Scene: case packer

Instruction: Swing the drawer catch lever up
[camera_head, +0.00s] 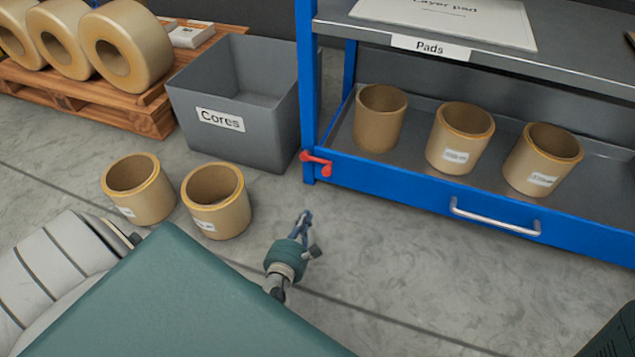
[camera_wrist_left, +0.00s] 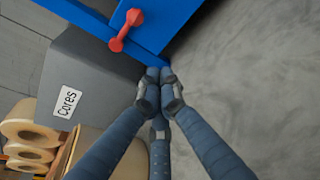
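The red drawer catch lever (camera_head: 317,162) is at the left end of the blue drawer front (camera_head: 400,190), by the rack's post. It lies nearly sideways, with a rounded knob at its right end. It also shows in the left wrist view (camera_wrist_left: 125,31), beyond my fingertips. My left gripper (camera_head: 305,216) is below and in front of the lever, apart from it. In the left wrist view its fingers (camera_wrist_left: 159,76) come together at the tips with nothing between them. My right gripper is not in view.
A grey bin labelled Cores (camera_head: 237,145) stands left of the post. Two loose cores (camera_head: 139,201) (camera_head: 216,215) stand on the floor. The drawer holds three cores (camera_head: 460,150) and has a silver handle (camera_head: 495,222). The floor before the drawer is clear.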

